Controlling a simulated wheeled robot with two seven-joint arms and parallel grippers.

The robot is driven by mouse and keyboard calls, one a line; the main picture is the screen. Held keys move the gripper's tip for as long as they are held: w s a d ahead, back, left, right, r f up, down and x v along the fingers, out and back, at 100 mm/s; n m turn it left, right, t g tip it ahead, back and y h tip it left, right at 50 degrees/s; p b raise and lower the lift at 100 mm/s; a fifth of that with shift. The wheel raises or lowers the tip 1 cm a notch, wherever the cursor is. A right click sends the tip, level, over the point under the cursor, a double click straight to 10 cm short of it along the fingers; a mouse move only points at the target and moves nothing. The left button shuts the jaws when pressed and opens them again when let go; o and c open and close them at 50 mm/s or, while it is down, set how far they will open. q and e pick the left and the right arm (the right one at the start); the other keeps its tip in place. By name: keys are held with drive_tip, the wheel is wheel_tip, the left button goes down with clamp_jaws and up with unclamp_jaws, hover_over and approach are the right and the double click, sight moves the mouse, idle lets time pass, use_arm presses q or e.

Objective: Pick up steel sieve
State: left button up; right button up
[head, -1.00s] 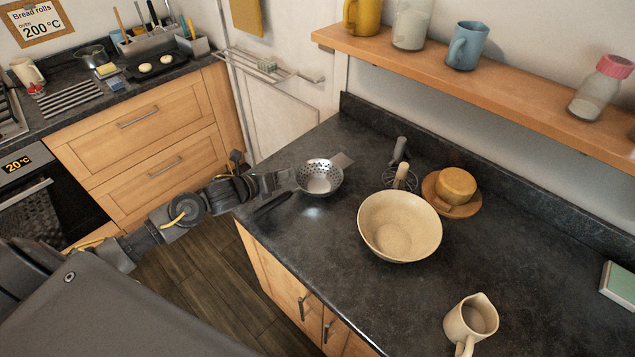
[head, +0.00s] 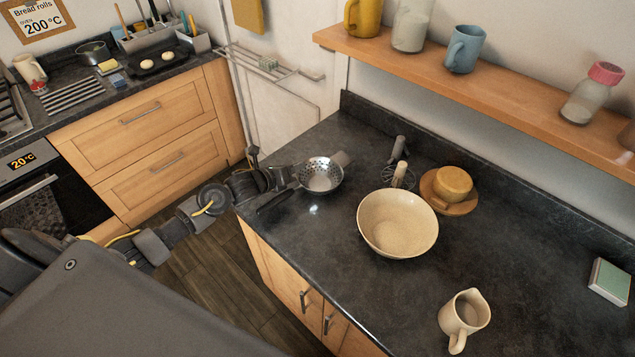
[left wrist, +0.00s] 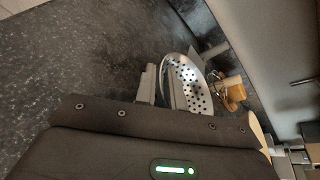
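My right gripper is not in view.
A large cream bowl (head: 398,235) stands right of the sieve, with a whisk (head: 399,172) and a yellow cup (head: 453,184) on a saucer behind. A cream jug (head: 465,318) is at the front. A wooden shelf (head: 500,82) overhangs the back. The worktop's front middle is clear.

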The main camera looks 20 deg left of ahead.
sight(299, 181)
use_arm(q)
clamp_jaws()
drive_tip(key=shift+r, duration=0.1)
drive_tip(key=shift+r+b, duration=0.65)
drive_tip(key=shift+b, duration=0.1)
drive_tip(key=shift+r+b, duration=0.55)
drive_tip(key=shift+r, duration=0.05)
drive_tip(key=s+d+r, duration=0.2)
drive_tip(key=r, duration=0.1)
drive_tip(key=s+r+b, duration=0.1)
drive_tip(key=r, duration=0.1)
drive_tip(key=shift+d+r, duration=0.15)
drive_tip(key=shift+d, duration=0.25)
drive_tip(key=s+d+r+b, duration=0.2)
drive_tip(key=s+d+r, duration=0.3)
drive_tip(key=s+d, duration=0.1)
drive_tip(key=shift+s+d, duration=0.35)
drive_tip(key=shift+s, duration=0.25)
